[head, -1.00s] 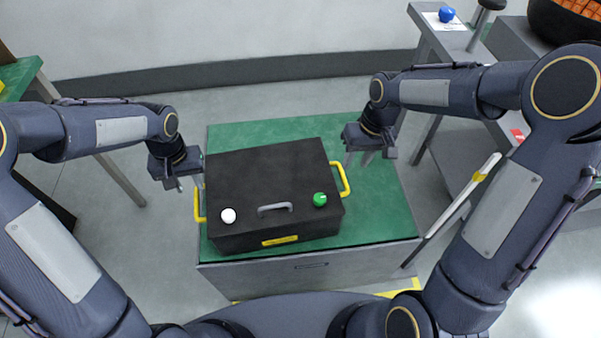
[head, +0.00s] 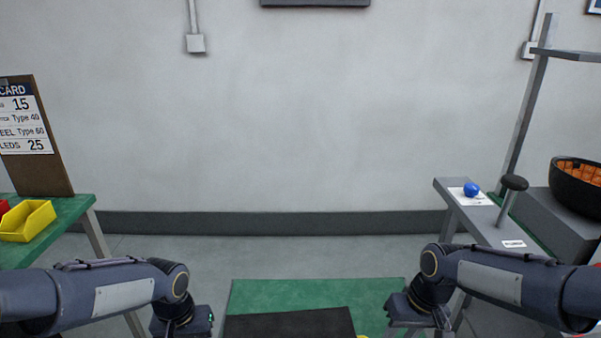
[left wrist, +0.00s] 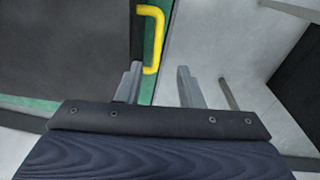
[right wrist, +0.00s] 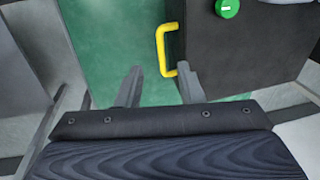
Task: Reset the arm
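My left gripper (left wrist: 158,88) is open and empty beside the black case (left wrist: 70,45), close to its yellow side handle (left wrist: 154,35) but apart from it. My right gripper (right wrist: 158,88) is open and empty near the yellow handle (right wrist: 161,50) on the other side. A green knob (right wrist: 227,8) shows on the case lid. In the head view only the far part of the case (head: 290,324) shows, on a green-topped cart (head: 315,292). Both arms come in low there, and their fingertips are below the frame or hidden.
A bench at the left holds a yellow bin (head: 27,221) and a card board (head: 35,135). A grey stand (head: 460,215) at the right bears a blue ball-shaped knob (head: 471,189), near a dark bowl (head: 577,188). Open floor lies before the wall.

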